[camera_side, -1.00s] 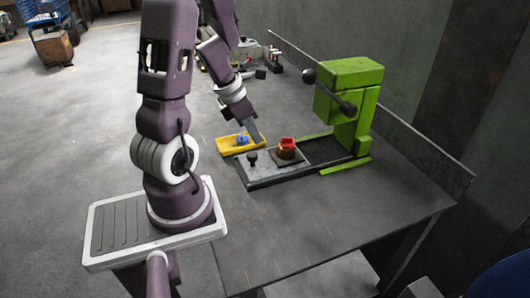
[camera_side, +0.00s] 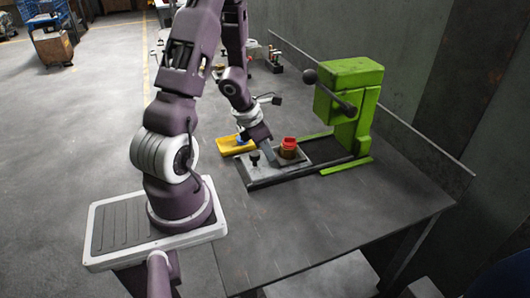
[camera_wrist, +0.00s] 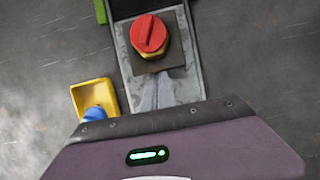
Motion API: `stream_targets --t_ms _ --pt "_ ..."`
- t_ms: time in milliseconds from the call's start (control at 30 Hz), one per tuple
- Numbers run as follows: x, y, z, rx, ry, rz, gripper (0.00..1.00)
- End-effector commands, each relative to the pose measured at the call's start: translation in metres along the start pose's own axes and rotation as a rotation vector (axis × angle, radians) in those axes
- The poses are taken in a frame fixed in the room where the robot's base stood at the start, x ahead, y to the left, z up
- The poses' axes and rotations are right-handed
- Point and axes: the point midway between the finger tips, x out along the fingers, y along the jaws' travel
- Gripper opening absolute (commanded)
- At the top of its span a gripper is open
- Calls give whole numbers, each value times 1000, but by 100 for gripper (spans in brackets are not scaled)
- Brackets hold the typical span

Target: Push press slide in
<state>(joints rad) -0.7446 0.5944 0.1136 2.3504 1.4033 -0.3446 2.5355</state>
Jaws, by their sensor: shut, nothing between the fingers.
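The press slide is a grey plate (camera_wrist: 182,80) in a dark rail frame in front of the green press (camera_side: 356,100). It carries a red part (camera_side: 289,143) with a yellow-gold base on a dark square pad, seen from above in the wrist view (camera_wrist: 148,33). A black knob (camera_side: 254,157) stands at the slide's near left end. My gripper (camera_side: 271,161) is shut and empty, pointing down low over the slide between knob and red part. In the wrist view its fingertips (camera_wrist: 165,74) are just short of the pad; contact cannot be told.
A yellow tray (camera_wrist: 76,98) with a blue part (camera_wrist: 95,113) lies beside the slide, partly behind my arm in the side view. The rails between slide and press column look clear. The press lever (camera_side: 345,108) sticks out toward the left. A wall stands behind the table.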

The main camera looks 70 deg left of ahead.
Motion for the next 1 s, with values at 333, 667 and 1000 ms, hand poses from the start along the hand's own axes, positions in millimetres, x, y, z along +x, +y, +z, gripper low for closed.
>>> stream_targets --t_ms 333,667,1000 --pt "26 -1 67 10 -5 0 0" --pt "30 0 77 0 -6 4 0" --pt "1 -1 78 6 -9 6 0"
